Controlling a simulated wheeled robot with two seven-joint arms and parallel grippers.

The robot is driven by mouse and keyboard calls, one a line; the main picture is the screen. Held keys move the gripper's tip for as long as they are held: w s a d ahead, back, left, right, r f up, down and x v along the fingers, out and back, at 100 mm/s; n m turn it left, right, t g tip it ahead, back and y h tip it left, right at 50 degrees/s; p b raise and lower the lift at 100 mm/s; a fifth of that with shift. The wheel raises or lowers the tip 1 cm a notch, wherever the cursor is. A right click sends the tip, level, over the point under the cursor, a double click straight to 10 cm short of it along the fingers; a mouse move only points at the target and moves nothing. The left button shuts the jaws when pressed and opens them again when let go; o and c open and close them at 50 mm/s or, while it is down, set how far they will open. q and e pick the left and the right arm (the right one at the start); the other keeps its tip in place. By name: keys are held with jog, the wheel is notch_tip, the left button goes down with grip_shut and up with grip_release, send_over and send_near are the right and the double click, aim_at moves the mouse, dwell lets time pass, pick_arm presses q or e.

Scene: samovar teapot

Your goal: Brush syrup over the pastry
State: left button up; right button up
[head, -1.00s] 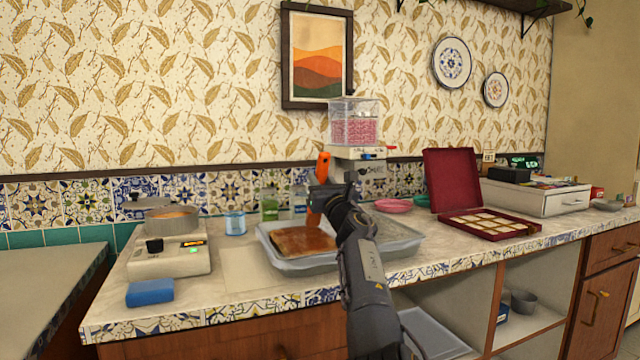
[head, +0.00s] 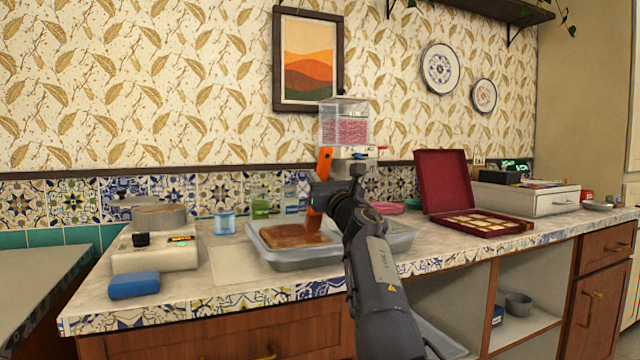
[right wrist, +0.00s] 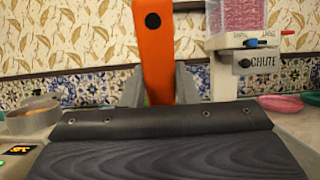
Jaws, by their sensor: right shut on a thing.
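The brown pastry (head: 285,236) lies in a grey tray (head: 282,262) on the counter. My right gripper (head: 322,190) is shut on a brush with an orange handle (head: 324,163), held upright over the pastry's right part. The brush's lower end meets the pastry in the picture, but I cannot tell whether it touches. The surface near it looks darker and glossy. In the right wrist view the orange handle (right wrist: 153,50) stands between the fingers; the bristles are hidden. A pot (head: 160,217) with orange-brown contents stands on a hotplate (head: 150,258). My left gripper is not in view.
A blue sponge (head: 134,285) lies at the front left. A blue jar (head: 225,223) and a green one (head: 260,209) stand behind the tray. A dispenser with pink contents (head: 345,130) stands behind my gripper. An open red box (head: 480,222) is to the right.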

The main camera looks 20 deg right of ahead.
jog(key=shift+s+f+b, duration=0.15)
jog(key=shift+s+b, duration=1.2)
jog(key=shift+s, duration=3.7)
jog(key=shift+w+p, duration=1.2)
jog(key=shift+w, duration=2.35)
jog(key=shift+w+p, duration=0.95)
jog(key=shift+w, duration=0.8)
